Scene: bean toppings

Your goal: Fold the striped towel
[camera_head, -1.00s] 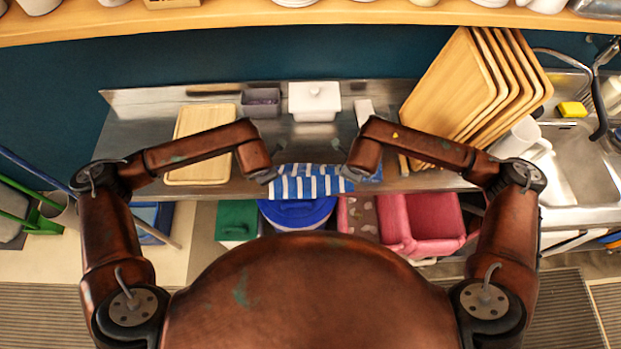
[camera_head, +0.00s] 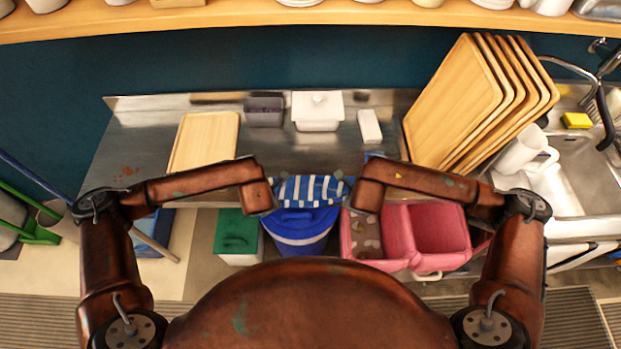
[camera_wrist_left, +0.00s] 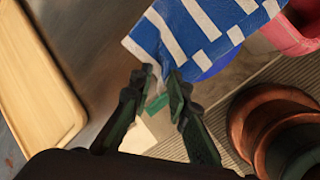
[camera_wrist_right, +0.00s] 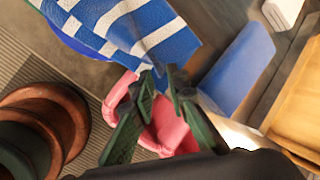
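The blue-and-white striped towel (camera_head: 308,189) is at the front edge of the steel counter, between my two arms, above the blue bin. In the left wrist view the towel (camera_wrist_left: 200,30) narrows into creases at my left gripper (camera_wrist_left: 162,78), whose fingers are closed on a corner of it. In the right wrist view the towel (camera_wrist_right: 130,25) likewise gathers at my right gripper (camera_wrist_right: 160,75), closed on another corner. The towel's part between the grippers spans away from me. In the head view both gripper tips are mostly hidden by my forearms.
A wooden board (camera_head: 205,140) lies left on the counter, with a grey container (camera_head: 264,111), white lidded dish (camera_head: 317,110) and white block (camera_head: 370,126) behind. Leaning trays (camera_head: 455,100) stand right. A blue bin (camera_head: 300,230) and pink bins (camera_head: 440,228) are below. The counter's middle is clear.

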